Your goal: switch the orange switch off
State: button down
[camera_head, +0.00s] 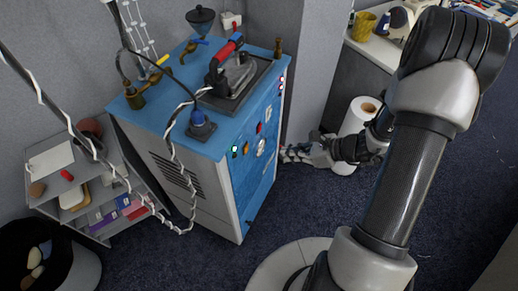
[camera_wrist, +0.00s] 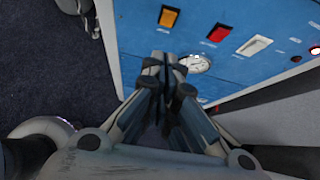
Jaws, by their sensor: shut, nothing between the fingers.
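The orange switch (camera_wrist: 168,16) is on the blue front panel (camera_wrist: 205,15) in the wrist view, near the top edge of the picture. A red switch (camera_wrist: 219,33) and a white switch (camera_wrist: 255,45) sit to its right in a row. I cannot tell which way the orange switch is tipped. My gripper (camera_wrist: 165,62) is shut and empty, its fingertips below the orange switch in the picture and beside a round gauge (camera_wrist: 196,63). In the head view my gripper (camera_head: 284,154) is at the right of the cabinet front; contact with the panel cannot be told.
A white roll (camera_head: 357,115) stands behind my gripper. A shelf (camera_head: 50,160) and dark bin (camera_head: 85,268) are at the left. Carpet before the cabinet is partly clear.

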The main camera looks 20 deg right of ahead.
aim_at(247, 149)
jog(key=shift+d+f+m, duration=0.25)
jog(key=shift+f+m, duration=0.05)
jog(key=shift+f, duration=0.1)
jog(key=w+a+r+b+x, duration=0.1)
jog(key=r+b+x, duration=0.1)
jog(key=x, duration=1)
jog(key=shift+w+a+b, duration=0.35)
jog(key=shift+a+b, duration=0.05)
jog(key=shift+b, duration=0.2)
jog(key=shift+f, duration=0.1)
